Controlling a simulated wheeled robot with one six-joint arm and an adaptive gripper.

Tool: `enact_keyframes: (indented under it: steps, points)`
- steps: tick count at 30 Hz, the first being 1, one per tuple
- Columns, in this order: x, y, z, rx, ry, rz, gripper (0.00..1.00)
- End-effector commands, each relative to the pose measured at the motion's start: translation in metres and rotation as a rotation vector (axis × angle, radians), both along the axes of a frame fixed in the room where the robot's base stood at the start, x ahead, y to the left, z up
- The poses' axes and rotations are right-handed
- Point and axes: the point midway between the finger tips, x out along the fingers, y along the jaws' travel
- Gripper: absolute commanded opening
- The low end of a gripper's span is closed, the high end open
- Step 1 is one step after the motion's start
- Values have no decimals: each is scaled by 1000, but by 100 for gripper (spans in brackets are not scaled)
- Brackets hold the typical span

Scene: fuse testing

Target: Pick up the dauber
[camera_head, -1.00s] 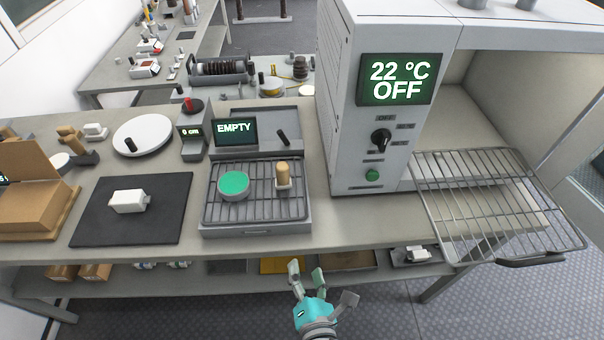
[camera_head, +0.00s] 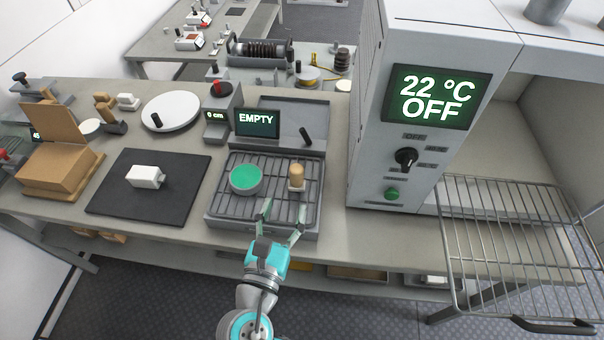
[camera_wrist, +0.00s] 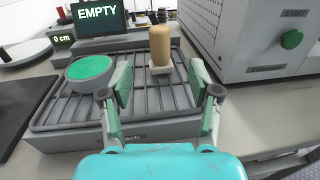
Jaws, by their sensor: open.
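The dauber, a tan rounded cylinder (camera_head: 297,174) in a small white holder, stands upright on the grey wire rack (camera_head: 236,212) of a low grey unit. In the wrist view the dauber (camera_wrist: 160,46) stands beyond my fingertips, in line with the gap between them. My gripper (camera_head: 283,216) is open and empty at the front edge of the rack, in front of the dauber and apart from it. My gripper's fingers also show in the wrist view (camera_wrist: 160,84). A round grey dish with a green top (camera_head: 245,179) sits on the rack left of the dauber.
A screen reading EMPTY (camera_head: 257,122) stands behind the rack. A tall oven (camera_head: 368,150) reading 22 °C OFF stands right, with a wire shelf (camera_head: 500,225) sticking out. A black mat (camera_head: 120,200) with a white block (camera_head: 146,177) lies left.

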Motion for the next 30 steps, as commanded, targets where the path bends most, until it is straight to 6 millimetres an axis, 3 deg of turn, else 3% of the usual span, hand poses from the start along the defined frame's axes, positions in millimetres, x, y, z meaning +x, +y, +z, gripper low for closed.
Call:
enact_keyframes:
  steps: [9,17,25,30]
  points:
    - [42,-7,1,0,-1,-3,62]
    - [59,-10,2,1,-1,-2,62]
    - [95,-15,4,1,-1,-2,62]
    - [103,-16,4,1,-1,0,62]
